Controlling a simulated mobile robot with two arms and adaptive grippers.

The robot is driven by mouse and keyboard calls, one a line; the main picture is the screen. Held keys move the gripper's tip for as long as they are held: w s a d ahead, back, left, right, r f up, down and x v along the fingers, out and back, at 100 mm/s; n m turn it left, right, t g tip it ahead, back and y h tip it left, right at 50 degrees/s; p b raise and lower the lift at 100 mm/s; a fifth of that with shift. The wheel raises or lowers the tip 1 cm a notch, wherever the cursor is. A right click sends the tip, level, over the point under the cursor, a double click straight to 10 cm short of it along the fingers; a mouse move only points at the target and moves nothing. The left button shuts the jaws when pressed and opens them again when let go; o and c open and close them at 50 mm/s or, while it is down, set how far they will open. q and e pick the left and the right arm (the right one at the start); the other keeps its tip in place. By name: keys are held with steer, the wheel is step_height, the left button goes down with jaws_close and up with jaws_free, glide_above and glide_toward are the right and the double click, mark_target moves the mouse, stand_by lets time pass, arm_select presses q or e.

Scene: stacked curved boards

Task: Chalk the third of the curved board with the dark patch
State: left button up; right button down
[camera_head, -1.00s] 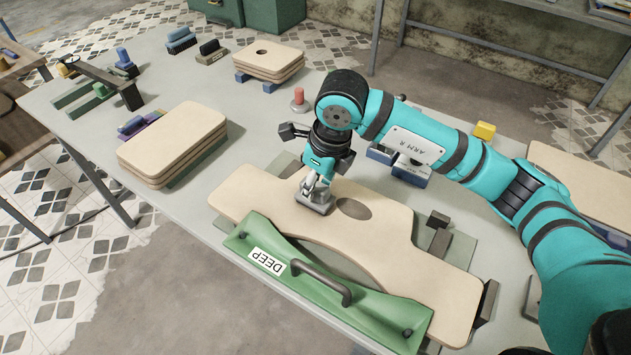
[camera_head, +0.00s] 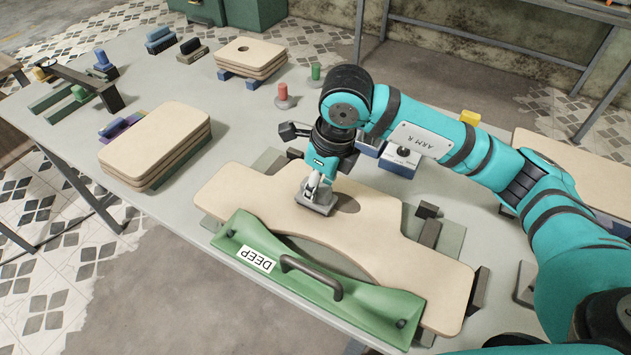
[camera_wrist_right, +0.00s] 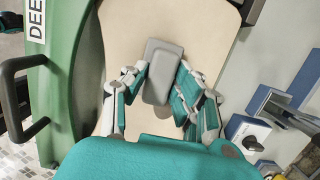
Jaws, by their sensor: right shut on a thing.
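The curved board with the dark patch (camera_head: 437,262) lies flat on the table in the head view; it is pale wood. Its dark oval patch (camera_head: 348,204) shows just right of my right gripper (camera_head: 318,190), partly covered. That gripper is shut on a grey block (camera_head: 315,205), whose flat side faces the board; I cannot tell whether it touches. In the right wrist view the grey block (camera_wrist_right: 162,70) sits between the fingers, over the board (camera_wrist_right: 118,60). No chalk mark is clear on the board. My left gripper is not in view.
A green template marked DEEP (camera_head: 365,303), with a dark handle, lies along the board's near edge. Stacked boards stand left (camera_head: 150,140) and behind (camera_head: 250,55).

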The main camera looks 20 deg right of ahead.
mark_target(330, 195)
steer(key=shift+s+d+f+b, duration=0.2)
steer(key=shift+s+d+b, duration=0.25)
steer(key=shift+s+d, duration=0.55)
steer(key=shift+s, duration=0.05)
steer(key=shift+s+d+b, duration=0.55)
steer(key=shift+s+d+r, duration=0.1)
steer(key=shift+s+d, duration=0.45)
steer(key=shift+d, duration=0.05)
